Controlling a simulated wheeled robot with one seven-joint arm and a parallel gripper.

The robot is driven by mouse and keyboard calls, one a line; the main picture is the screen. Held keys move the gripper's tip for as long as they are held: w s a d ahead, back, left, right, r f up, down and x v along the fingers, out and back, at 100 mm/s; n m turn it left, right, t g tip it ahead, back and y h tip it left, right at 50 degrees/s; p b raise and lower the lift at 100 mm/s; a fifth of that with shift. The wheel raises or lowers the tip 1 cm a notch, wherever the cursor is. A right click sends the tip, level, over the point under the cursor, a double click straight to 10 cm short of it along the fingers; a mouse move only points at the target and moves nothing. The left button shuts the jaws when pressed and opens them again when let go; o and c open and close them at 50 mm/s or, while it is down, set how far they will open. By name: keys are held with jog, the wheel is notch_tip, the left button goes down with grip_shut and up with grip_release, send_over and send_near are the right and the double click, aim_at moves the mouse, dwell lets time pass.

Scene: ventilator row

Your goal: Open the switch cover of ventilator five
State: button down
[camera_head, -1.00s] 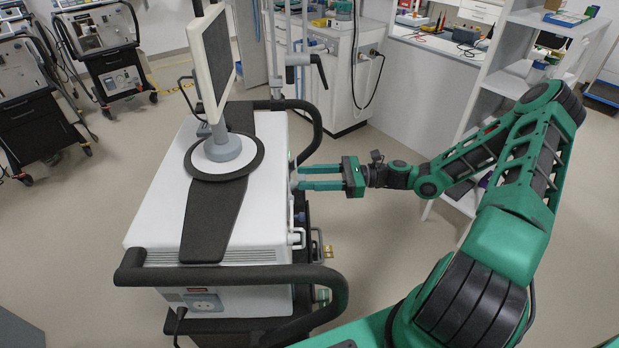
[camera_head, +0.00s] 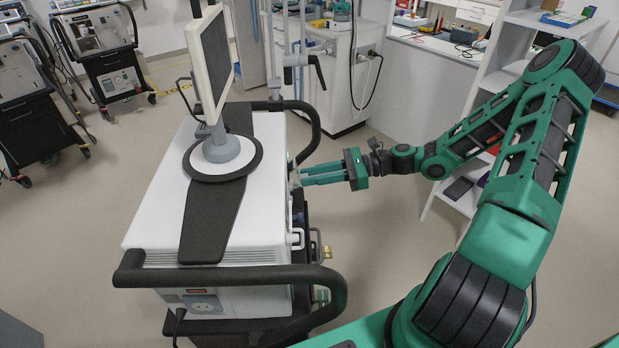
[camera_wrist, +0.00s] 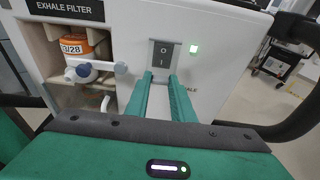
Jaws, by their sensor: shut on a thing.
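The ventilator (camera_head: 150,220) is a white cabinet on a black cart, with a monitor on top. In the wrist view its front panel carries a grey switch plate with the switch cover (camera_wrist: 164,50), where O and I marks show. My gripper (camera_wrist: 161,78) reaches this front from below, with both green fingertips at the lower edge of the switch cover and shut on it. The exact contact is hidden between the fingertips. In the head view my gripper (camera_head: 296,180) is at the ventilator's right side, and the switch is out of sight.
A lit green lamp (camera_wrist: 194,49) is right of the switch. An open filter bay with an orange-labelled part (camera_wrist: 76,44) is to its left. Black handle bars (camera_head: 235,275) surround the cabinet. White shelves (camera_head: 480,130) stand behind my arm. The floor right of the cart is clear.

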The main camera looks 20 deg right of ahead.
jog(key=r+h, duration=0.1)
jog(key=d+g+h, duration=0.1)
jog(key=h, duration=0.1)
jog(key=shift+d+r, duration=0.15)
jog(key=shift+r, duration=0.25)
jog(key=h, duration=0.1)
jog(key=r+h, duration=0.1)
jog(key=r+g+h, duration=0.1)
jog(key=h, duration=0.1)
jog(key=shift+s+d+r, duration=0.1)
jog(key=shift+d+r, duration=0.1)
jog(key=shift+d, duration=0.1)
jog(key=shift+a+r+g+h, duration=0.25)
jog(key=shift+r+g+h, duration=0.4)
jog(key=shift+h, duration=0.8)
jog(key=shift+a+r+g+h, duration=0.3)
jog(key=shift+r+h, duration=0.7)
jog(key=shift+h, duration=0.5)
jog(key=shift+a+r+g+h, duration=0.2)
jog(key=shift+r+g+h, duration=0.45)
jog(key=shift+h, duration=0.8)
jog(key=shift+r, duration=0.2)
jog(key=c, duration=1.5)
grip_release()
notch_tip(320, 180, up, 11)
send_over(306, 175)
jog(key=shift+s+d+f, duration=0.15)
jog(key=shift+s+d, duration=0.1)
jog(key=shift+d, duration=0.15)
